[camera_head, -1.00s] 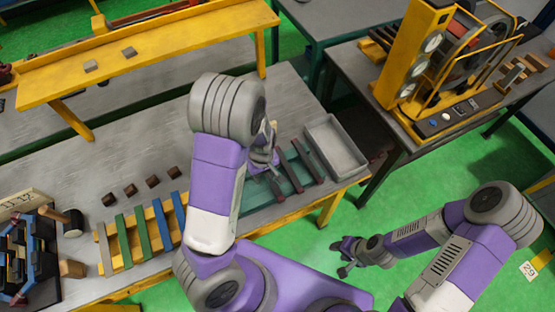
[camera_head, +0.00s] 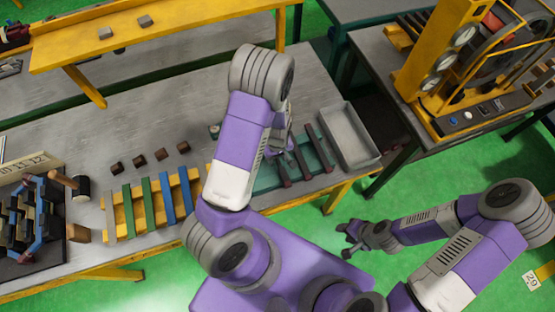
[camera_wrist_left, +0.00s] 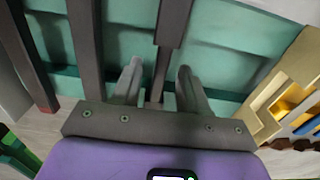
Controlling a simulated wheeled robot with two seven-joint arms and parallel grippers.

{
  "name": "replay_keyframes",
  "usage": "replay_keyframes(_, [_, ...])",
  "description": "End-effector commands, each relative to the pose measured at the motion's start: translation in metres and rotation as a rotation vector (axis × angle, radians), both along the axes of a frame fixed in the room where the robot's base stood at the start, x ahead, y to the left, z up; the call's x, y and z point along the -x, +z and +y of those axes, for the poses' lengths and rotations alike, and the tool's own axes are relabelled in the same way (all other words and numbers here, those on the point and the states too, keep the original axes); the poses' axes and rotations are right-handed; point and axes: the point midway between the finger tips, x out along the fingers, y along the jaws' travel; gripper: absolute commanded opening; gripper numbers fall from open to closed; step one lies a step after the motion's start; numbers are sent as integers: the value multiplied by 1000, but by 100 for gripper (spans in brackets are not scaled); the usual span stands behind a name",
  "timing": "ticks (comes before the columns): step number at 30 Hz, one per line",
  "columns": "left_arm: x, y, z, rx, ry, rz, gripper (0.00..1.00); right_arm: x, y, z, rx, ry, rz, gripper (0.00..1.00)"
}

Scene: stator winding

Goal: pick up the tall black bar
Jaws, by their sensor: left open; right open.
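Several dark bars lie side by side on the green tray (camera_head: 262,180) at the front of the table. In the head view one dark bar (camera_head: 321,149) is near the grey bin and another dark bar (camera_head: 302,164) lies left of it. In the left wrist view a dark bar (camera_wrist_left: 174,22) runs between the fingers of my open left gripper (camera_wrist_left: 158,82); I cannot tell whether they touch it. Two more bars (camera_wrist_left: 88,50) (camera_wrist_left: 24,55) lie to the left. My left gripper (camera_head: 283,158) is partly hidden behind its arm. My right gripper (camera_head: 352,238) is open and empty over the floor.
A grey bin (camera_head: 348,136) stands at the table's right end. A yellow rack (camera_head: 202,185) with green and blue bars is left of the tray. Several small dark blocks (camera_head: 139,159) lie behind it. A yellow shelf (camera_head: 170,30) spans the back.

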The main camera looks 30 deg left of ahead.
Motion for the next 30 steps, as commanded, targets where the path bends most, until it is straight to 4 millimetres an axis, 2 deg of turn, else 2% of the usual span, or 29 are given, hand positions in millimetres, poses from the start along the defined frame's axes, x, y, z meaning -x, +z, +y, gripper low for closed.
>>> replay_keyframes(2, [0,0,0,0,0,0,44,0,0,0,0,0,0,43])
replay_keyframes(9, [0,1,0,-1,0,-1,7,0,0,0,0,0,0,43])
replay_keyframes(11, [0,1,0,-1,0,-1,0,0,0,0,0,0,0,43])
replay_keyframes(25, [-1,2,0,0,0,-1,0,0,0,0,0,0,0,43])
replay_keyframes(30, [-2,19,-1,-1,-2,-6,0,0,2,0,0,0,0,43])
